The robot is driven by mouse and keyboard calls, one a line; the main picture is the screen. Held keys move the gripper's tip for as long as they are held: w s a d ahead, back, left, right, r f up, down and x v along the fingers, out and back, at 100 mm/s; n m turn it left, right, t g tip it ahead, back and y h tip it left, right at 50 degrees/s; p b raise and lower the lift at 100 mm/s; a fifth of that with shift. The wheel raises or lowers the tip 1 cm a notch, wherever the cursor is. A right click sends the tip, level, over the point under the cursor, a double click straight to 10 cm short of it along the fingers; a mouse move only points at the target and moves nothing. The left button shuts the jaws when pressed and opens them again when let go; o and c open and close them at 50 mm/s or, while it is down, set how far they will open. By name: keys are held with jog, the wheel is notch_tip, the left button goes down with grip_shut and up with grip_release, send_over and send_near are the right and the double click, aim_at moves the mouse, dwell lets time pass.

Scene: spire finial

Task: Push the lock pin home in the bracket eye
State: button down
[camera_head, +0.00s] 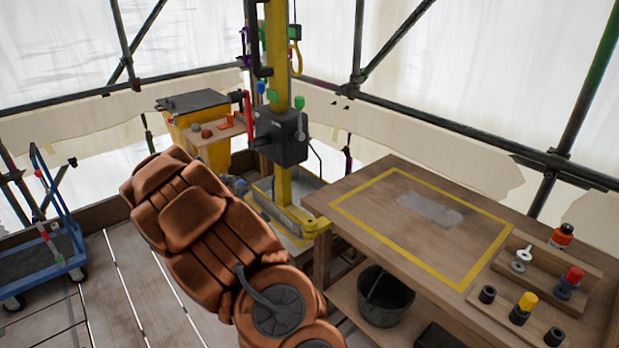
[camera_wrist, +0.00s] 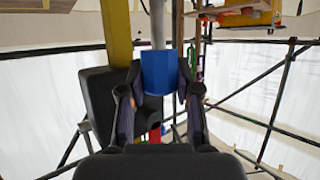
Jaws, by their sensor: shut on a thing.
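My gripper (camera_wrist: 158,95) shows in the wrist view, its two dark fingers on either side of a blue block-like piece (camera_wrist: 158,72). It is shut on this blue piece, which looks like the head of the lock pin. A grey rod (camera_wrist: 158,25) runs from the blue piece to the top of the picture. A yellow post (camera_wrist: 118,30) and a black box (camera_wrist: 100,105) are close on the left. In the head view the post (camera_head: 283,190) carries the black box (camera_head: 281,137). My arm hides the gripper there. I cannot make out the bracket eye or how deep the pin sits.
A wooden bench (camera_head: 335,190) with a yellow outline stands right of the post. It bears a rack of small parts (camera_head: 530,265). A black bucket (camera_head: 385,297) is below. A yellow bin (camera_head: 215,150) stands behind, a blue trolley (camera_head: 45,262) at left. Scaffold poles surround the deck.

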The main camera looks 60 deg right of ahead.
jog(key=s+d+f+m+g+p, duration=0.1)
jog(key=s+d+m+g+p, duration=0.1)
jog(key=s+d, duration=0.5)
jog(key=s+d+f+m+g+h+p, duration=0.1)
jog(key=s+d+m+g+p, duration=0.1)
jog(key=s+d, duration=0.6)
jog(key=shift+s+d+f+m+g, duration=0.15)
jog(key=shift+d+f+m+g, duration=0.2)
jog(key=shift+m+g, duration=0.4)
jog(key=shift+a, duration=0.15)
notch_tip(320, 180, down, 6)
jog(key=b, duration=0.3)
notch_tip(320, 180, down, 6)
jog(key=b, duration=0.2)
jog(key=shift+b, duration=0.35)
dwell(3.8)
jog(key=c, duration=0.7)
grip_release()
